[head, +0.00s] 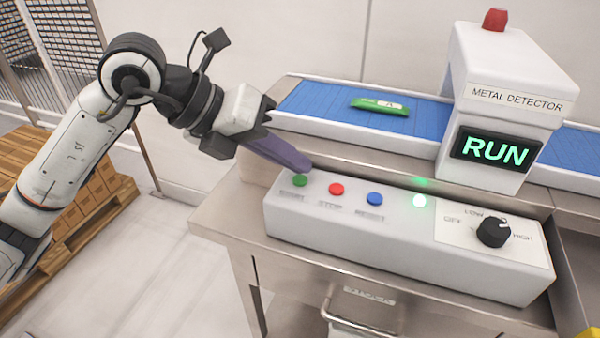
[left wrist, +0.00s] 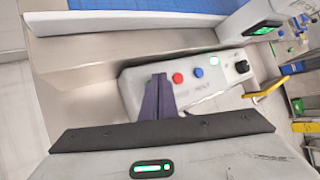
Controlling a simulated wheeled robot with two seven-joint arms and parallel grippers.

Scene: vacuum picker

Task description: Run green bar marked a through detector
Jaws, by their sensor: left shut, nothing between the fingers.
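The green bar (head: 380,106), with a white label, lies on the blue conveyor belt (head: 310,103) to the left of the metal detector (head: 503,100). The detector's screen reads RUN in green. My left gripper (head: 306,167) is shut and empty, its purple fingertips just at or above the green button (head: 300,181) on the white control box (head: 410,235). I cannot tell whether they touch it. In the left wrist view the shut fingers (left wrist: 158,98) cover the green button; the red button (left wrist: 178,78) and blue button (left wrist: 198,72) show beside them. My right gripper is not in view.
The control box also has a lit green lamp (head: 419,201) and a black knob (head: 494,232) between LOW and HIGH. A red beacon (head: 495,19) tops the detector. A pallet of boxes (head: 85,190) stands at the left. A drawer handle (head: 360,318) is below the box.

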